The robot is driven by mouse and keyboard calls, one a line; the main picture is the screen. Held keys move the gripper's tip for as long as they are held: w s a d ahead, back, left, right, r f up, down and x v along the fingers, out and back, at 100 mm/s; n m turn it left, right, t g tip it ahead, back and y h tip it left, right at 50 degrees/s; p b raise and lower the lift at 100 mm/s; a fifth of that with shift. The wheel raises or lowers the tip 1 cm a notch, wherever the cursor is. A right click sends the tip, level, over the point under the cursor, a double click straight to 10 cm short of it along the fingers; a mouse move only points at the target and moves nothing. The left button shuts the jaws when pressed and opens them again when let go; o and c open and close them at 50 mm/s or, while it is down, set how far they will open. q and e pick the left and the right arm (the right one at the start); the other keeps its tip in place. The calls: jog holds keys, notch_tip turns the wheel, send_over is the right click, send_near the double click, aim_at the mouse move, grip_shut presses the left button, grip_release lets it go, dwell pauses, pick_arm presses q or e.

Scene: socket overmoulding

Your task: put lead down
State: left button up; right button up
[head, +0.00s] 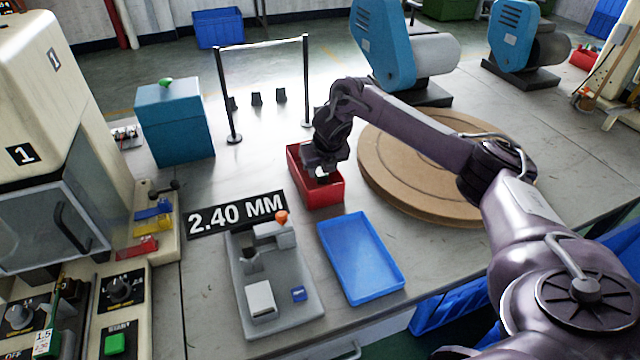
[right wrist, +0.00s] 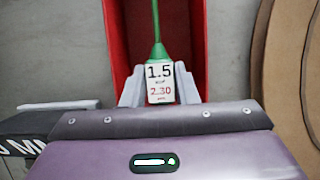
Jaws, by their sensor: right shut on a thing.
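My right gripper (head: 322,172) points down at the red bin (head: 322,192) near the middle of the table. In the right wrist view, the gripper (right wrist: 160,92) is shut on a green lead (right wrist: 157,30). The lead carries a white tag (right wrist: 160,83) reading 1.5 and 2.30. The lead runs up the picture over the red bin (right wrist: 120,40), and whether it touches the floor of the bin cannot be told. My left gripper is not in view.
A blue tray (head: 362,258) and a grey fixture (head: 275,275) stand in front of the bin. A 2.40 MM sign (head: 237,214) lies at its left. Brown round boards (head: 425,165) lie to the right. Another 1.5 tag (head: 44,342) shows at lower left.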

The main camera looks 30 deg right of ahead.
aim_at(320, 183)
jog(key=shift+f, duration=0.3)
notch_tip(320, 183, down, 4)
jog(key=shift+r, duration=0.2)
jog(key=shift+w+f, duration=0.1)
jog(key=shift+f, duration=0.25)
jog(key=shift+f, duration=0.1)
jog(key=o, duration=1)
